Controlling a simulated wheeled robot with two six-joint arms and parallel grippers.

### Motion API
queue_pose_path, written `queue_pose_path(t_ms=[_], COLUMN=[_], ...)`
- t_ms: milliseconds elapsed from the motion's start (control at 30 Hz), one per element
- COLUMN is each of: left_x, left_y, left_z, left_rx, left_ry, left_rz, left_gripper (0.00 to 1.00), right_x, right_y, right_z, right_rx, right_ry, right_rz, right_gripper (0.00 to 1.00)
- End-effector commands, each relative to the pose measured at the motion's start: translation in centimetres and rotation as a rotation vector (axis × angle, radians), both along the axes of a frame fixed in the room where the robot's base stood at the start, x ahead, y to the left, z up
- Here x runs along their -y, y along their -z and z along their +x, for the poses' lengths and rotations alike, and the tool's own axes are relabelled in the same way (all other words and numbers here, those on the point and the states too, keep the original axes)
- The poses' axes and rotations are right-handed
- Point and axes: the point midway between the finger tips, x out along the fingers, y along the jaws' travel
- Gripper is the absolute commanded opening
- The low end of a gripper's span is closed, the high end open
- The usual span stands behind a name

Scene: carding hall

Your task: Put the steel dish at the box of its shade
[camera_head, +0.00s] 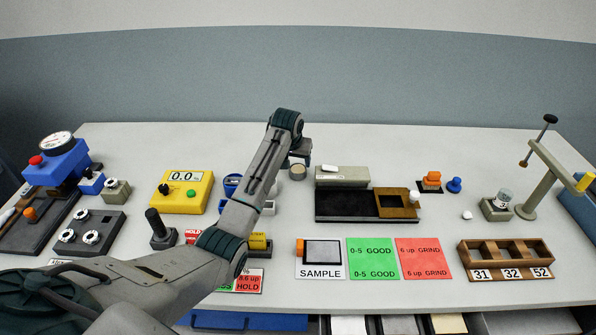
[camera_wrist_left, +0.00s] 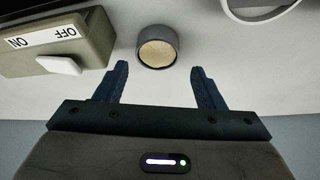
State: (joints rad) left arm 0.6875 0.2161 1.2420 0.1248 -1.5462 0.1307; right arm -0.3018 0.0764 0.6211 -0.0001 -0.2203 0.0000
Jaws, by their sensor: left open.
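The small round steel dish (camera_head: 298,173) stands on the table beyond my left forearm, with tan matter inside. In the left wrist view the dish (camera_wrist_left: 157,47) sits just beyond the fingertips, between their lines. My left gripper (camera_head: 300,159) is open and empty beside it; both fingers show in the left wrist view (camera_wrist_left: 160,72). A green card (camera_head: 372,259) reads "0-5 GOOD" and a red card (camera_head: 423,259) reads "6 up GRIND". Left of them is a card marked SAMPLE (camera_head: 320,273). My right gripper is out of view.
A grey ON/OFF block (camera_head: 342,177) stands close right of the dish, behind a black tray (camera_head: 345,206). A yellow meter (camera_head: 182,192) reads 0.0. A wooden rack (camera_head: 508,254) labelled 31, 32, 52 is at right. My left arm hides part of the table's middle-left.

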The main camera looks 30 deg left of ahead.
Motion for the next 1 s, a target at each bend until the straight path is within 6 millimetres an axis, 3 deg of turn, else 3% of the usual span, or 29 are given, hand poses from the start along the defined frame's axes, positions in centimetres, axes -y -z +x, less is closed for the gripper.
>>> queue_pose_path(t_ms=[233,400,700,900,1000], left_x=[0.3,0.0,0.0,0.0,0.0], left_y=[2.8,4.6,5.1,5.1,5.0], left_z=[0.7,1.4,1.5,1.5,1.5], left_rx=[-0.005,-0.002,0.0,0.0,0.001], left_ry=[0.001,0.001,0.001,0.001,0.0], left_rz=[-0.002,0.0,0.0,0.0,0.0], left_gripper=[0.63,0.63,0.63,0.27,0.23], right_x=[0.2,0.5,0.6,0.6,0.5], right_y=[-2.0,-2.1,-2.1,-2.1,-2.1], right_z=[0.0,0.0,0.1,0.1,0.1], right_rx=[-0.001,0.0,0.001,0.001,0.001], right_ry=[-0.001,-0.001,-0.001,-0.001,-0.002], right_rz=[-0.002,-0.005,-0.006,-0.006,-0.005], right_gripper=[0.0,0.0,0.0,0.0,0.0])
